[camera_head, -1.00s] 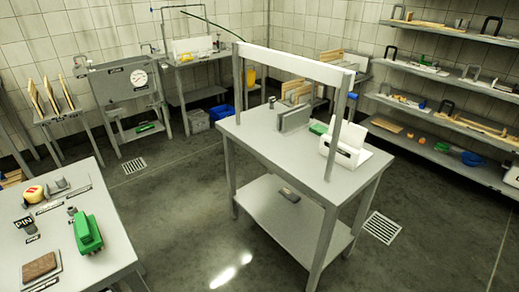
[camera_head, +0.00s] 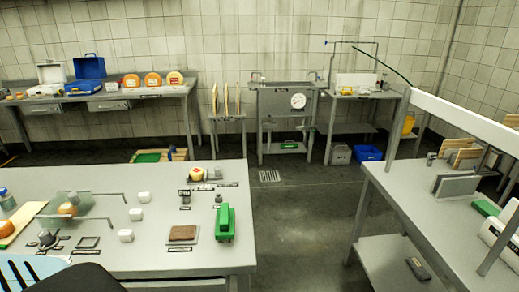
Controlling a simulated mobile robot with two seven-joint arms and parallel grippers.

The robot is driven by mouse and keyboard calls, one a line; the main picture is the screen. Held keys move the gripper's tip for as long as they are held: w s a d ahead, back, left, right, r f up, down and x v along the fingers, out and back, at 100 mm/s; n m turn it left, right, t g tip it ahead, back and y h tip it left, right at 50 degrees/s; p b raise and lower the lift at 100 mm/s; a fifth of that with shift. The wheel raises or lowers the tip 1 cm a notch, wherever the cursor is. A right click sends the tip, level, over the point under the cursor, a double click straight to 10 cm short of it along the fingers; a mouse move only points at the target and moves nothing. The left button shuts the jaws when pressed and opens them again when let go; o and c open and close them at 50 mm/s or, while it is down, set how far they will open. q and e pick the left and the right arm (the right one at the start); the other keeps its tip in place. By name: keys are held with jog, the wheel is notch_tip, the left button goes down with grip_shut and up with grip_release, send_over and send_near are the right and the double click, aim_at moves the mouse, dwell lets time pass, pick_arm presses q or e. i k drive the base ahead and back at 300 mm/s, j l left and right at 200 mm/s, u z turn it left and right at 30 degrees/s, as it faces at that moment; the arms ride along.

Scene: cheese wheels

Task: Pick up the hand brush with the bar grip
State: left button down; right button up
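A green block-shaped object (camera_head: 225,222) with a raised bar along its top lies at the right end of the near left table (camera_head: 222,262). It looks like a hand brush with a bar grip, but bristles cannot be made out. A smaller green object (camera_head: 288,146) lies on the low shelf under the machine with the dial; its shape is too small to tell. Another green item (camera_head: 487,207) lies partly hidden on the right table.
A brown block on a tray (camera_head: 183,234) lies just left of the green object. White cubes (camera_head: 126,236) and bent rods stand further left. The right table (camera_head: 425,193) carries an upright frame (camera_head: 397,128). Open floor (camera_head: 300,220) lies between the tables.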

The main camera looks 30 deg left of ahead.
aim_at(225, 223)
jog(key=u, duration=1.05)
